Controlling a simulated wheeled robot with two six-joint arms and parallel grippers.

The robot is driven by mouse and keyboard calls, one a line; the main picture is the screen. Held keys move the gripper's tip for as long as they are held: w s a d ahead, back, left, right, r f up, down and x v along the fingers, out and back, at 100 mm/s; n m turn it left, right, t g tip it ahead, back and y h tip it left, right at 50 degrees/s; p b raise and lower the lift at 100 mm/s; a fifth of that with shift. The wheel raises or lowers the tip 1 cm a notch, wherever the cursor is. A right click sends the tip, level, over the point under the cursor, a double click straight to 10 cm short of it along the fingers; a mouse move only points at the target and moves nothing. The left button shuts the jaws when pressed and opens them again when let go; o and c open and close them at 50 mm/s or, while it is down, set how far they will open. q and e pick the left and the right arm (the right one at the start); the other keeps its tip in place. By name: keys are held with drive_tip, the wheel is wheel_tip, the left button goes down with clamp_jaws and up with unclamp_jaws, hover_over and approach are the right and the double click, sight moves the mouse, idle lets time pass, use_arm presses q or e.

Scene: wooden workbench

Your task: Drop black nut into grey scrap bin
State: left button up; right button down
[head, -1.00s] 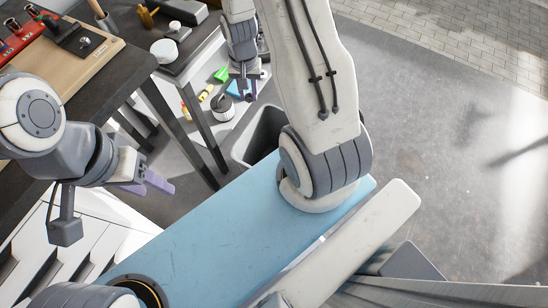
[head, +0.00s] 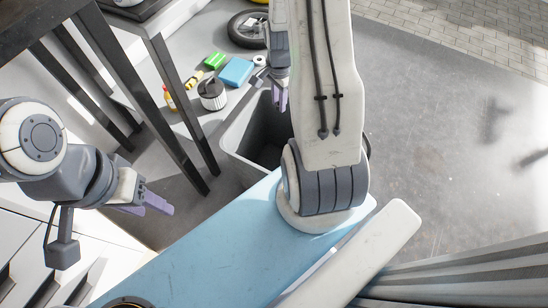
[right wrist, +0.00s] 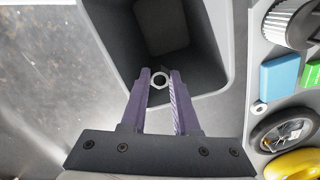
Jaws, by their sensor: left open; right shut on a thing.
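The black nut (right wrist: 160,81) shows in the right wrist view, pinched between the purple fingertips of my right gripper (right wrist: 160,80). The grey scrap bin (right wrist: 221,62) lies beyond it, open and dark inside, with the nut seen against its near inner wall. In the head view the bin (head: 232,152) stands on the floor, partly hidden by my right arm. My right gripper (head: 279,98) is seen over the bin's far part; the nut cannot be made out there. My left gripper (head: 150,203) is open and empty, at the left, well apart from the bin.
Beside the bin lie a white-and-black filter (head: 212,95), a blue box (head: 236,72), a green block (head: 214,60) and a tyre-like wheel (head: 247,30). Dark table legs (head: 180,110) stand left of the bin. The floor at the right is clear.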

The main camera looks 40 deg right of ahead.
wheel_tip(320, 180, down, 6)
drive_tip(key=b, duration=0.5)
drive_tip(key=shift+r+b, duration=0.15)
drive_tip(key=shift+b, duration=0.25)
drive_tip(key=c, duration=0.6)
unclamp_jaws()
wheel_tip(320, 180, up, 10)
drive_tip(key=p, duration=0.4)
drive_tip(key=shift+r, duration=0.25)
